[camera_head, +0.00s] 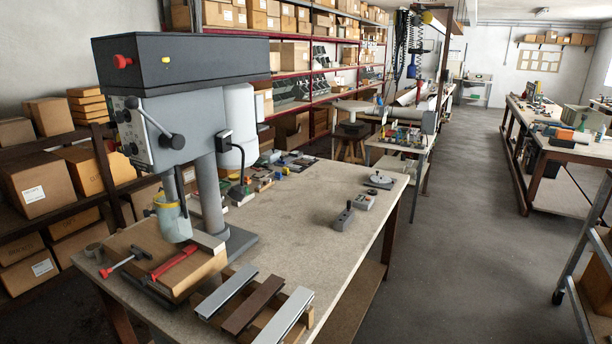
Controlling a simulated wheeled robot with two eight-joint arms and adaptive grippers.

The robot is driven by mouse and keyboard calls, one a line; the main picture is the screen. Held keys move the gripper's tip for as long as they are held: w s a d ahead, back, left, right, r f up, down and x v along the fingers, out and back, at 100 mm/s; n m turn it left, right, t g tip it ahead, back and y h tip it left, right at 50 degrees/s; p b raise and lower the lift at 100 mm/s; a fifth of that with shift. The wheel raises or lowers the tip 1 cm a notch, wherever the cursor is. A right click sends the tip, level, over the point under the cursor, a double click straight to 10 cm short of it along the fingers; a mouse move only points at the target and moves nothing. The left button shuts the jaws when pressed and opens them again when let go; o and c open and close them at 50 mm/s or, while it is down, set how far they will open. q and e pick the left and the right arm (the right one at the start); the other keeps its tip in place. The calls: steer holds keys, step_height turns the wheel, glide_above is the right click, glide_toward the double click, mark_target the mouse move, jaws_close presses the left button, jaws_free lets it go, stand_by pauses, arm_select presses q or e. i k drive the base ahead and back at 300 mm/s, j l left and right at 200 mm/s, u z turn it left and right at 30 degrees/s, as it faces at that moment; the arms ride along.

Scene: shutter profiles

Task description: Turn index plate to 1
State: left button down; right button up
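A small round grey disc with a raised middle (379,182) lies near the far right corner of the workbench (300,212). It looks like the index plate, but any numbers on it are too small to read, so I cannot tell its setting. A grey box with a small red mark (364,201) sits just in front of it. A dark grey block with a knob on top (344,218) stands nearer, close to the bench's right edge. Neither of my grippers is in view.
A large drill press (180,62) stands at the bench's left, with a wooden block (200,268) at its base. Several shutter profiles (253,304) lie at the front. Small parts line the back edge. The bench middle is clear. An open floor aisle (450,235) runs to the right.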

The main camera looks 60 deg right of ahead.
mark_target(377, 180)
steer(key=z, duration=2.45)
steer(key=i+l+z, duration=0.3)
steer(key=i+l, duration=0.2)
steer(key=i+l+z, duration=0.3)
steer(key=i, duration=0.8)
steer(key=i+u, duration=0.1)
steer(key=i, duration=0.7)
steer(key=i+l, duration=0.15)
steer(key=i, duration=1.5)
steer(key=i+l+u, duration=0.1)
steer(key=i, duration=0.7)
steer(key=i+u, duration=0.45)
steer(key=i+l+u, duration=0.25)
steer(key=u, duration=0.15)
steer(key=i+u, duration=0.15)
steer(key=u, duration=0.3)
steer(key=i+u, duration=0.15)
steer(key=u, duration=0.3)
steer(key=i+l+u, duration=0.1)
steer(key=u, duration=0.35)
steer(key=i+l+u, duration=0.15)
steer(key=u, duration=0.3)
steer(key=i+l+u, duration=0.1)
steer(key=u, duration=0.3)
steer(key=i+l+u, duration=0.2)
steer(key=l+u, duration=0.25)
